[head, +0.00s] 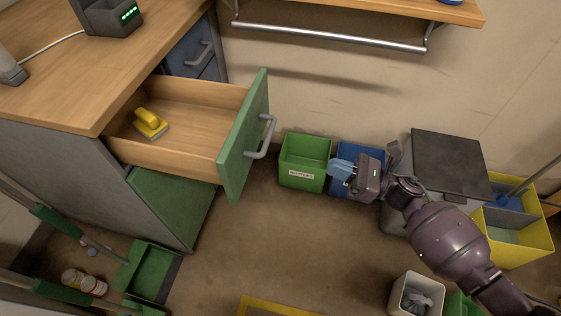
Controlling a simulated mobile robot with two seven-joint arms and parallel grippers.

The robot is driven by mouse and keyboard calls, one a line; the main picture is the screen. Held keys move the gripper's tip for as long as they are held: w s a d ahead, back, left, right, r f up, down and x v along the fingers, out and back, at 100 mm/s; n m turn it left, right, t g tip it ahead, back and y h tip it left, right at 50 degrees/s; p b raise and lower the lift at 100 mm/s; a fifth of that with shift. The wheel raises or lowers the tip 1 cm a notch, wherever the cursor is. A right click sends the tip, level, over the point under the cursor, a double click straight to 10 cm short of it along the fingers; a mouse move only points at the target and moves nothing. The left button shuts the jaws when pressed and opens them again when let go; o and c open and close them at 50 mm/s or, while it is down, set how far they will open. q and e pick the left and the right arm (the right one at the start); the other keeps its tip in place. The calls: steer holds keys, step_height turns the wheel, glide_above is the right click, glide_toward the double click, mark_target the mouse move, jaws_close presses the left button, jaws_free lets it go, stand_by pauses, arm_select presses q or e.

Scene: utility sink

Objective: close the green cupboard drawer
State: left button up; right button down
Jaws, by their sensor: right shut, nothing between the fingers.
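The green cupboard drawer (244,137) is pulled far out of the wooden-topped cupboard (75,150). Its green front faces right and has a grey bar handle (264,137). A yellow scrubbing brush (150,124) lies inside on the wooden bottom. My right gripper (338,172) is shut and empty. It is to the right of the drawer front, apart from the handle, and appears in front of the blue bin. My left gripper is not in view.
A green bin (305,161) and a blue bin (360,156) stand by the wall. A grey lidded box (450,165) and a yellow mop bucket (515,232) are at the right. A green dustpan (152,272) lies at the lower left. The middle floor is clear.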

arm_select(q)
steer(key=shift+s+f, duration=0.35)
arm_select(e)
steer(key=w+a+r+n, duration=0.1)
steer(key=w+a, duration=0.3)
steer(key=a, duration=0.9)
steer(key=shift+r+g, duration=0.25)
steer(key=shift+g, duration=0.05)
steer(key=shift+a, duration=0.15)
